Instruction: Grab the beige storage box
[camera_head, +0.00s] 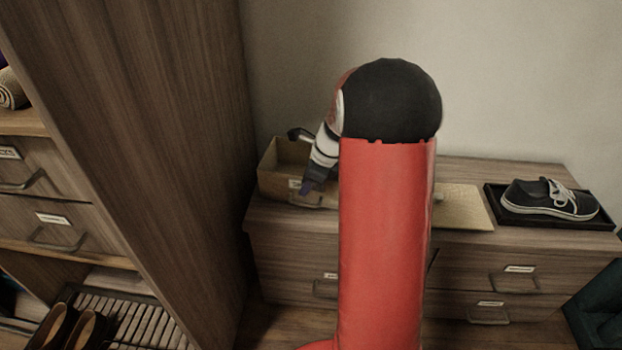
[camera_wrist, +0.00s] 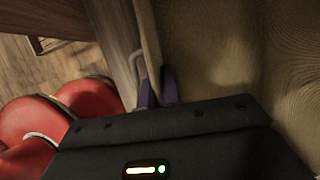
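The beige storage box (camera_head: 275,172) is an open-topped box on the left end of the wooden dresser, close to the tall wooden cabinet side. My gripper (camera_head: 307,187) is at its front wall, pointing down; my red arm hides part of the box's right side. In the wrist view, the box's wall (camera_wrist: 149,38) runs down between the two purple fingertips of my gripper (camera_wrist: 157,88). One finger is inside the box and one outside, both close against the wall. The inside of the box (camera_wrist: 205,45) looks empty where it shows.
The wooden dresser (camera_head: 290,239) has drawers with protruding handles. A woven mat (camera_head: 465,207) and a black tray (camera_head: 507,216) holding a dark sneaker (camera_head: 548,198) lie to the right. The tall wooden cabinet (camera_head: 165,120) stands close on the left. A wall is behind.

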